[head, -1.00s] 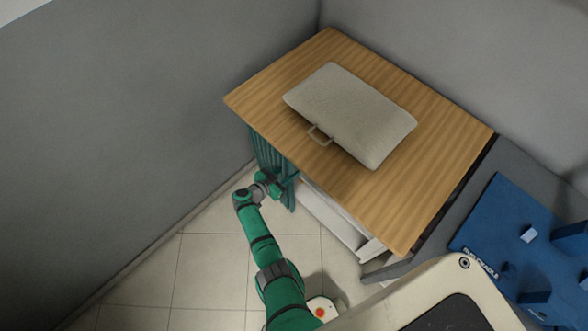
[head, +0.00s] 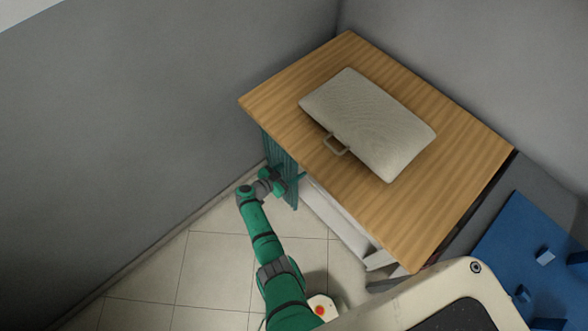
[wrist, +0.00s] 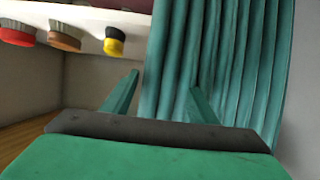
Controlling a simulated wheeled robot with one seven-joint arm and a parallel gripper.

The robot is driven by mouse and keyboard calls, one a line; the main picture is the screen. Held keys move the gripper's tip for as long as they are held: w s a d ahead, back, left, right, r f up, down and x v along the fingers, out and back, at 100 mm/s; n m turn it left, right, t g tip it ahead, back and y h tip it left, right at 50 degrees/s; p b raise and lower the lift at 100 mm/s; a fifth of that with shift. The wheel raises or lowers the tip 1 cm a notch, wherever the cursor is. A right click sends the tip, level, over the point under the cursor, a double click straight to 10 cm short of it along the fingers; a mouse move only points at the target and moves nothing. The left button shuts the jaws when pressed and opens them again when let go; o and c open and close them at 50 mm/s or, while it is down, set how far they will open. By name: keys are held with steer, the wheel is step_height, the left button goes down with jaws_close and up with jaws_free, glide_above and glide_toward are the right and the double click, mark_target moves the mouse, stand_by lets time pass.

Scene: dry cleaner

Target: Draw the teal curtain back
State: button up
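The teal curtain (head: 288,163) hangs in pleats under the left end of a wooden-topped table (head: 265,104), near the wall. My gripper (head: 286,183) is low at the curtain's front, and its fingers are too small to read in the head view. In the wrist view, my gripper (wrist: 160,98) has its fingers apart. The curtain (wrist: 235,70) fills the right side there, bunched in folds. Its left edge shows between the fingers, beyond them; whether they touch it I cannot tell. The opening left of the curtain is uncovered.
A grey cushion-like pad with a handle (head: 368,122) lies on the table. A blue board (head: 510,250) is at right. Floor tiles (head: 215,265) are clear.

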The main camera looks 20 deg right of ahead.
steer(key=v, duration=1.1)
steer(key=shift+w+d, duration=0.1)
stand_by(0.4)
